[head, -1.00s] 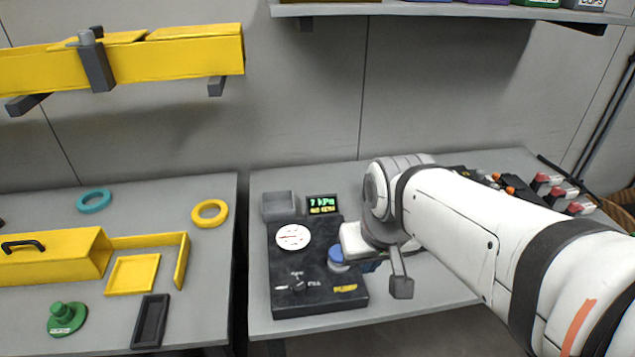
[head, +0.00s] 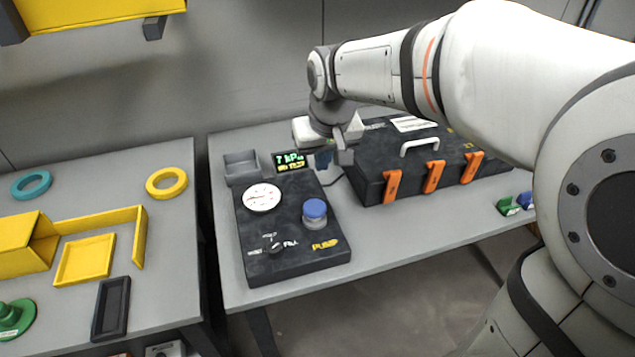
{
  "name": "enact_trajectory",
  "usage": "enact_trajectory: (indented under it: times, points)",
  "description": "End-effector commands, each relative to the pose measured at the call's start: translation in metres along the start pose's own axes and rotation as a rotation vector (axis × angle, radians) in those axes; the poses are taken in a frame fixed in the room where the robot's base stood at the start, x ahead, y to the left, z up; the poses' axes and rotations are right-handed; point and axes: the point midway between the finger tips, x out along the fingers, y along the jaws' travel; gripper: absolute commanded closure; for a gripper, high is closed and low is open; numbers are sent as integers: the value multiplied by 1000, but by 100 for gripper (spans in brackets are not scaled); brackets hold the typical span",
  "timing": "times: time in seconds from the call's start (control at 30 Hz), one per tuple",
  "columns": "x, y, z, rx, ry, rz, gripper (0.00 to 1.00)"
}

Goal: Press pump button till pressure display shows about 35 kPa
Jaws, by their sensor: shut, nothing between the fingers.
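The black pump unit (head: 280,265) lies on the right-hand table. Its blue pump button (head: 315,209) stands up at the right side, uncovered, above the yellow "PUMP" label. The pressure display (head: 293,161) at the unit's back reads 7 kPa in green, with a smaller line under it too small to read surely. A round white dial (head: 262,198) and a small vent/fill lever (head: 275,247) sit on the unit's left part. My gripper (head: 323,160) is above and behind the button, near the display's right edge, apart from the button. Its fingers are small and partly hidden; it is shut and empty.
A black case (head: 415,165) with orange latches and a white handle stands right of the pump unit, close to my gripper. A grey open bin (head: 241,168) sits left of the display. A gap separates the left table (head: 175,230), which holds yellow parts.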

Motion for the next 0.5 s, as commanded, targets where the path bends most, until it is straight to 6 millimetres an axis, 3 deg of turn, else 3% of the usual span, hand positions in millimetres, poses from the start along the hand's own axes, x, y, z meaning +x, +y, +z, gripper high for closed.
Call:
enact_trajectory:
  times: [0.23, 0.5]
  points:
    - [17, -2, 1, -6, -4, -1, 100]
    - [73, -3, 2, -7, -7, -2, 100]
